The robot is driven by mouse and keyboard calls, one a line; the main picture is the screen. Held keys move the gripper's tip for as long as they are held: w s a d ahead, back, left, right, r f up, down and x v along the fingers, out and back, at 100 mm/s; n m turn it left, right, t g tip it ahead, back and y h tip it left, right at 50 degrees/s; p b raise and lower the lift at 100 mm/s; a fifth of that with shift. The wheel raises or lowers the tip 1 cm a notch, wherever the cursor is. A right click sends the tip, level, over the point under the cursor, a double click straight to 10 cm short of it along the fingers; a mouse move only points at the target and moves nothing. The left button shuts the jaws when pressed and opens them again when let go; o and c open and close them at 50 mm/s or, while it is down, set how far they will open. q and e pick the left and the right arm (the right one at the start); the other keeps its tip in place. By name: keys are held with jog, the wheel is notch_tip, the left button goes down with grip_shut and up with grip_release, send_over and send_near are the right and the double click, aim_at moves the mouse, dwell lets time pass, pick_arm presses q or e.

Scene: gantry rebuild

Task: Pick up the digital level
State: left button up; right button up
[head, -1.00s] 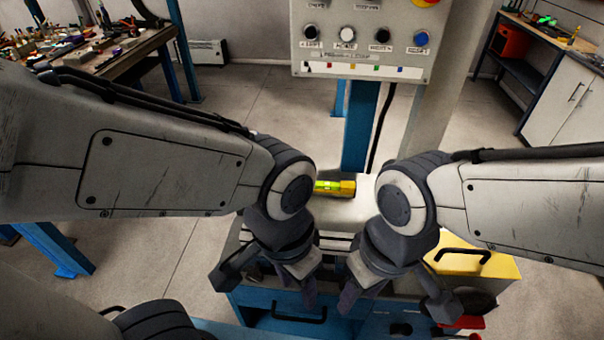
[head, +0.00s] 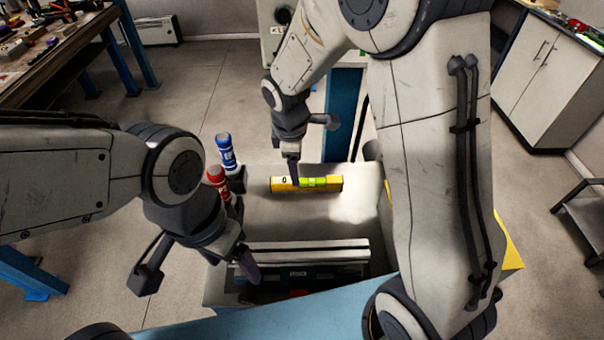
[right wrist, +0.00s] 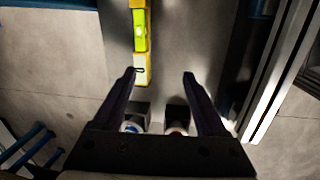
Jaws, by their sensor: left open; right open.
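The digital level (head: 318,184) is a yellow bar with a bright green vial section, lying flat on the grey top of the cart (head: 265,220). My right gripper (head: 293,180) points down at the level's left end in the head view. In the right wrist view the right gripper (right wrist: 160,75) is open and empty, and the level (right wrist: 140,40) reaches in from the top, its near end close to the left finger. Whether they touch is unclear. My left gripper (head: 248,268) is open and low over the front left of the cart, with no level near it.
A dark slot with metal rails (head: 305,252) lies at the cart's front. A control box on a blue post stands behind. The top right of the level is clear.

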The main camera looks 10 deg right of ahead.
jog(key=w+d+f+n, duration=0.1)
jog(key=w+d+f, duration=0.2)
send_over(307, 181)
jog(key=shift+n, duration=0.3)
jog(key=f, duration=0.4)
jog(key=shift+s+a+f+p, duration=0.2)
jog(key=shift+s+a+p, duration=0.1)
jog(key=shift+s+p, duration=0.1)
jog(key=shift+w+d+f+p, duration=0.1)
jog(key=shift+w+f+p, duration=0.1)
jog(key=shift+f, duration=0.8)
jog(key=shift+w+d+f+p, duration=0.1)
jog(key=shift+f+p, duration=0.1)
jog(key=shift+f, duration=0.75)
jog(key=shift+w+d+f+p, duration=0.1)
jog(key=shift+w+f+p, duration=0.1)
jog(key=shift+f, duration=0.8)
jog(key=shift+s, duration=0.1)
grip_shut()
